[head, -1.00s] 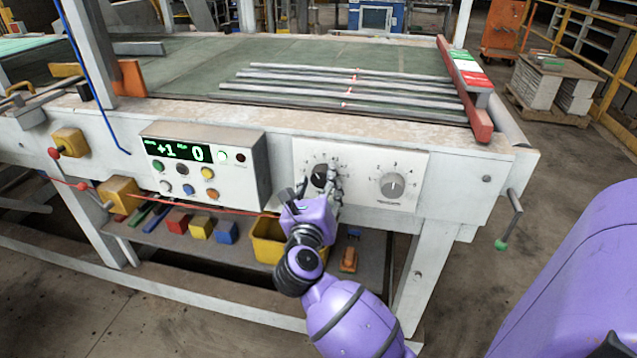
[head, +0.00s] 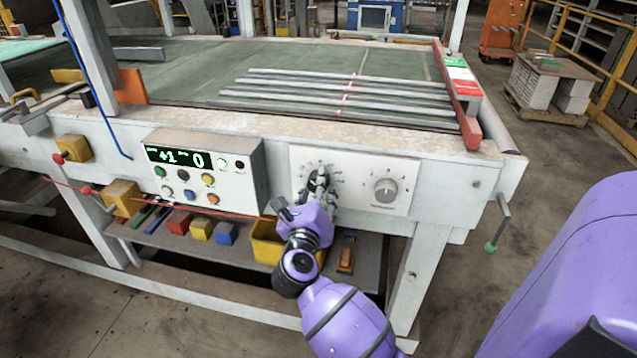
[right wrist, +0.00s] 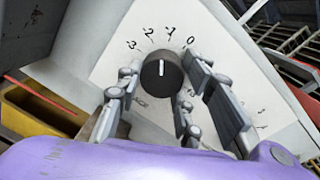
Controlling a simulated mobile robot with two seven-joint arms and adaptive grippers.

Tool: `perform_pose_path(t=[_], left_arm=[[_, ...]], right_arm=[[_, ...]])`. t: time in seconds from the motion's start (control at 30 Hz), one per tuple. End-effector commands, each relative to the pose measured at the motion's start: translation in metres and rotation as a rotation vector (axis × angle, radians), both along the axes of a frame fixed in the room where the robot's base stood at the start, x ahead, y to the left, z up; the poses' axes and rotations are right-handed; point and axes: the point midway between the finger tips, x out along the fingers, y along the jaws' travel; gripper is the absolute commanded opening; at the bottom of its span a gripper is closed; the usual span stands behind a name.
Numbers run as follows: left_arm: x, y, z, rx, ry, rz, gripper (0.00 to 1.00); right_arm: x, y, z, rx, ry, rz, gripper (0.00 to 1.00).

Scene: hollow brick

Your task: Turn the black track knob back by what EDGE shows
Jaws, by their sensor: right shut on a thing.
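The black track knob (right wrist: 161,69) sits on a white dial plate. Its white pointer line points up between the 2 and the 1 in the right wrist view. My right gripper (head: 318,184) is shut on the knob, with fingers on both sides of it in the right wrist view (right wrist: 158,85). In the head view the fingers mostly cover the knob. The control box display (head: 178,157) shows green +1 at left and 0 at right; its small labels are too small to read surely. My left gripper is not in view.
A grey knob (head: 386,190) is on the same plate (head: 350,168), right of my gripper. The control box (head: 247,175) with several coloured buttons stands to the left. A yellow bin (head: 266,240) is on the shelf below. A crank (head: 498,228) hangs at the right end.

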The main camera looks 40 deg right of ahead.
Motion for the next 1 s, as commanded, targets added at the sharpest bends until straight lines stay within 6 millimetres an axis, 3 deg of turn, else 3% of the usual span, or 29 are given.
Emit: perform_pose_path(t=[0.03, 0.4, 1.0], left_arm=[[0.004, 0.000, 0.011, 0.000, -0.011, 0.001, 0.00], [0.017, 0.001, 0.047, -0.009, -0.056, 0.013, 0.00], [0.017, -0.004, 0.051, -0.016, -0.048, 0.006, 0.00]], right_arm=[[0.002, 0.004, 0.006, -0.016, 0.024, 0.007, 0.08], [0.002, 0.004, 0.003, -0.164, 0.196, 0.010, 0.08], [0.001, 0.005, -0.005, -0.222, 0.270, 0.015, 0.08]])
